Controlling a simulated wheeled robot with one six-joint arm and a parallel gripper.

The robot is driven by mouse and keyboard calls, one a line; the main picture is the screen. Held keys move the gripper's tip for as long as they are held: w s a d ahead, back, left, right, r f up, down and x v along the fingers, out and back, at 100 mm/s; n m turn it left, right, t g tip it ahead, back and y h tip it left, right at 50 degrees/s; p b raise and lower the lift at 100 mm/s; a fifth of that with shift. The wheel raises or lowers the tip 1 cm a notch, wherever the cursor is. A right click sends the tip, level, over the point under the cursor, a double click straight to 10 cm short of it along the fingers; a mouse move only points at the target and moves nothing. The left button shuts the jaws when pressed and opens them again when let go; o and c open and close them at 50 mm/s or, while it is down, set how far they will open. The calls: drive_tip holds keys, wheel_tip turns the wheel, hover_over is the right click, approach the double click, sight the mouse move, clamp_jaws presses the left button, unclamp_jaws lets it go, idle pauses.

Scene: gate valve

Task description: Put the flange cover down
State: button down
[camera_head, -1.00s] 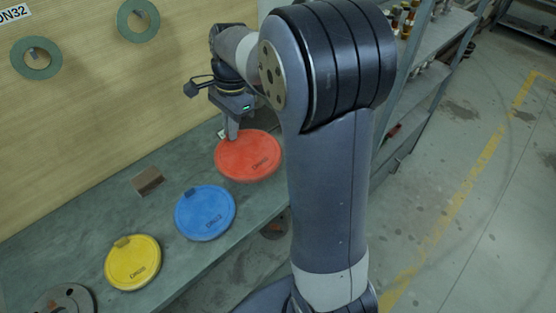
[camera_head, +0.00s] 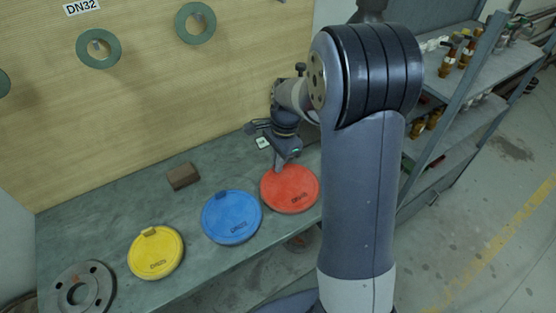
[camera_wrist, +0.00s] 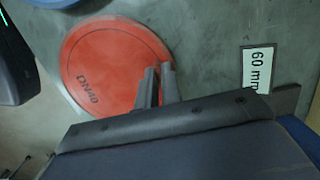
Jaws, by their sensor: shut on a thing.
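The red flange cover (camera_head: 289,190), marked DN40, is at the right end of a row of covers on the grey bench. It looks flat and level; whether it touches the bench or is just above it I cannot tell. My gripper (camera_head: 278,170) points down at the cover's rear edge and is shut on it there. In the wrist view the two fingers (camera_wrist: 156,88) are close together at the edge of the red cover (camera_wrist: 105,62); the gripped part is hidden between them.
A blue cover (camera_head: 231,218) lies close left of the red one, then a yellow cover (camera_head: 156,253) and a grey flange (camera_head: 78,290). A brown block (camera_head: 183,176) sits behind. A 60 mm label (camera_wrist: 258,68) lies beside the cover. Shelving (camera_head: 470,95) stands right.

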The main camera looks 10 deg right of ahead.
drive_tip(key=shift+f, duration=0.15)
drive_tip(key=c, duration=1.6)
unclamp_jaws()
drive_tip(key=r, duration=0.4)
drive_tip(key=d+r, duration=0.1)
drive_tip(key=r, duration=0.7)
drive_tip(key=shift+w+d+r, duration=0.15)
drive_tip(key=shift+w+d, duration=0.1)
drive_tip(key=shift+d, duration=0.1)
drive_tip(key=f, duration=0.4)
drive_tip(key=a+f, duration=0.1)
drive_tip(key=f, duration=0.7)
drive_tip(key=shift+s+a+f, duration=0.3)
drive_tip(key=shift+a, duration=0.1)
drive_tip(key=shift+r, duration=2.2)
